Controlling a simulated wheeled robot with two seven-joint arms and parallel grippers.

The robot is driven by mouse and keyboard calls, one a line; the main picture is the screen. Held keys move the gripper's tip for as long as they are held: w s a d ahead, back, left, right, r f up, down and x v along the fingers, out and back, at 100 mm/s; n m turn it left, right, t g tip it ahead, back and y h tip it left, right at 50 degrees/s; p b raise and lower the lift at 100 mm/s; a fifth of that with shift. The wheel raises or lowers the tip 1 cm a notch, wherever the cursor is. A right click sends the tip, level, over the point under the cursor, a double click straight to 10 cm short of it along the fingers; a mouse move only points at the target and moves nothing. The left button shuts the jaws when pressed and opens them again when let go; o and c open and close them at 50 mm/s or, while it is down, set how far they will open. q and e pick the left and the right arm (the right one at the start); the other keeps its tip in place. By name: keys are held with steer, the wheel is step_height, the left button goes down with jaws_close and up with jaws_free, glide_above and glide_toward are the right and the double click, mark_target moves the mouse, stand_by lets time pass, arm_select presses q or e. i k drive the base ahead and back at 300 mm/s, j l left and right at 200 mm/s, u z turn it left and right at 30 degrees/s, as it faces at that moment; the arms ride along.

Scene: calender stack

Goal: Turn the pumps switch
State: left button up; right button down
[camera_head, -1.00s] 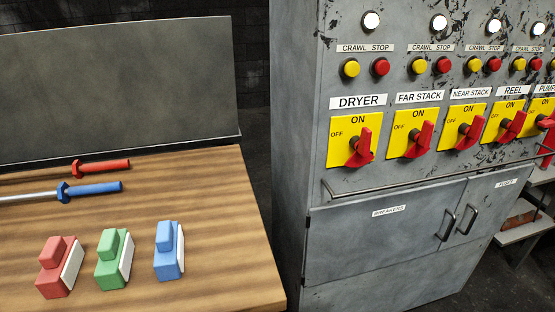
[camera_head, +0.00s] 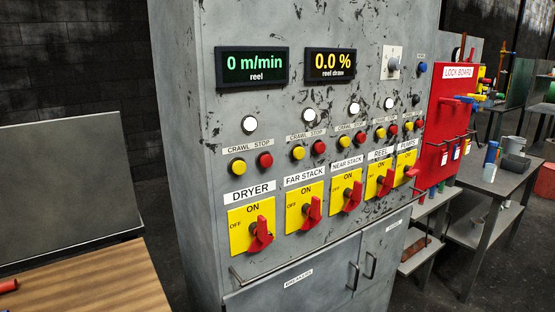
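The pumps switch (camera_head: 411,173) is a red rotary handle on a yellow plate, under the "PUMPS" label (camera_head: 407,144). It is the rightmost of the row of switches on the grey cabinet (camera_head: 200,130), close to the cabinet's right edge. It is seen at a steep angle, so its exact setting is hard to tell. To its left are the reel switch (camera_head: 384,184), near stack switch (camera_head: 352,197), far stack switch (camera_head: 312,212) and dryer switch (camera_head: 261,236), all red handles on yellow plates. Neither of my grippers is in view.
A horizontal rail (camera_head: 300,262) runs below the switches, above the breaker doors. A red lock board (camera_head: 447,120) stands right of the cabinet, with grey tables (camera_head: 500,183) beyond. A wooden table (camera_head: 90,285) is at the lower left. Dark floor shows at right.

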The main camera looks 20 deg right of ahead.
mark_target(415, 171)
steer(key=z, duration=1.55)
steer(key=i+l+u, duration=0.1)
steer(key=l, duration=0.35)
steer(key=i+l+u, duration=0.15)
steer(key=i+l, duration=0.15)
steer(key=l, duration=0.2)
steer(key=i+l+u, duration=0.1)
steer(key=l, duration=0.35)
steer(key=i+l+u, duration=0.15)
steer(key=l, duration=0.35)
steer(key=i+l+u, duration=0.1)
steer(key=l, duration=0.45)
steer(key=i+l+u, duration=0.1)
steer(key=l, duration=0.4)
steer(key=i+l+u, duration=0.15)
steer(key=l, duration=0.4)
